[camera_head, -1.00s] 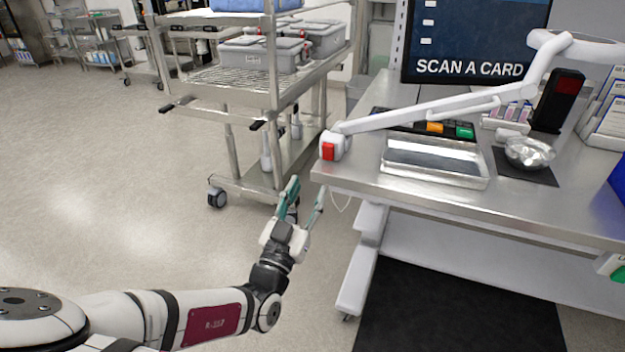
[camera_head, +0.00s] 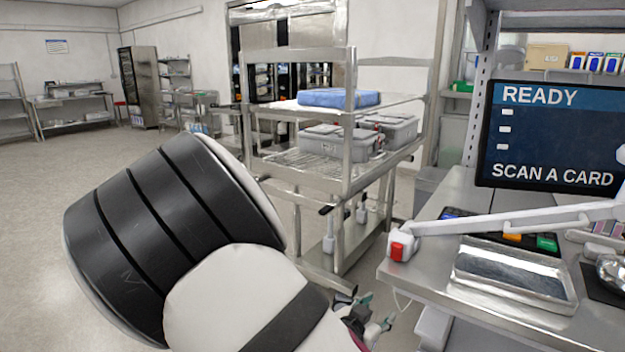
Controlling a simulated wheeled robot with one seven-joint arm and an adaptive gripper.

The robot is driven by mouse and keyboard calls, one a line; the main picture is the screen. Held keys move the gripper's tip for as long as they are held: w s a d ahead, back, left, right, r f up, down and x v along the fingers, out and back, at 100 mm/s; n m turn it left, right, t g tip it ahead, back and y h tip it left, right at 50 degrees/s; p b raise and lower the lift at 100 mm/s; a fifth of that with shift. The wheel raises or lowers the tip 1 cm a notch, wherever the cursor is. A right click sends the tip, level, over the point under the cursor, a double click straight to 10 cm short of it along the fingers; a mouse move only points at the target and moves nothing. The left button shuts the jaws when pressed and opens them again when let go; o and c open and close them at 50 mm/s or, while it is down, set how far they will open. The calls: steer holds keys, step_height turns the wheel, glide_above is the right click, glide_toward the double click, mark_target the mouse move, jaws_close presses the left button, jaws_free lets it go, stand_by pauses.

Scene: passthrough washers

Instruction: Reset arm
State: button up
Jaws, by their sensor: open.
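My gripper (camera_head: 374,312) shows small at the bottom of the head view, just left of the steel table's near corner. Its teal-tipped fingers are apart, and I see nothing between them. My own large white and black arm links fill the lower left and middle of the view and hide part of the wrist.
A steel cart (camera_head: 349,170) with grey bins (camera_head: 340,142) and a folded blue cloth (camera_head: 338,98) stands behind my arm. The steel table (camera_head: 425,262) at right holds a shallow tray (camera_head: 515,271) and a screen (camera_head: 555,130). Open floor (camera_head: 50,180) lies at left.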

steer(key=s+a+r+n+g+y+p, duration=0.25)
steer(key=s+r+y, duration=0.35)
steer(key=r, duration=0.3)
steer(key=s+a+r+n+g+y+p, duration=0.25)
steer(key=s+r+y, duration=0.25)
steer(key=r, duration=0.4)
steer(key=s+d+r+n+h+p, duration=0.1)
steer(key=s+d+r, duration=0.2)
steer(key=s, duration=0.4)
steer(key=s+d+r+n+g+p, duration=0.1)
steer(key=s+d+r, duration=0.2)
steer(key=s, duration=0.4)
steer(key=s+d+r+n+h+p, duration=0.1)
steer(key=s+d+r, duration=0.3)
steer(key=s, duration=0.4)
steer(key=shift+r+g+h, duration=0.3)
steer(key=shift+r+g, duration=0.1)
steer(key=shift+r, duration=0.35)
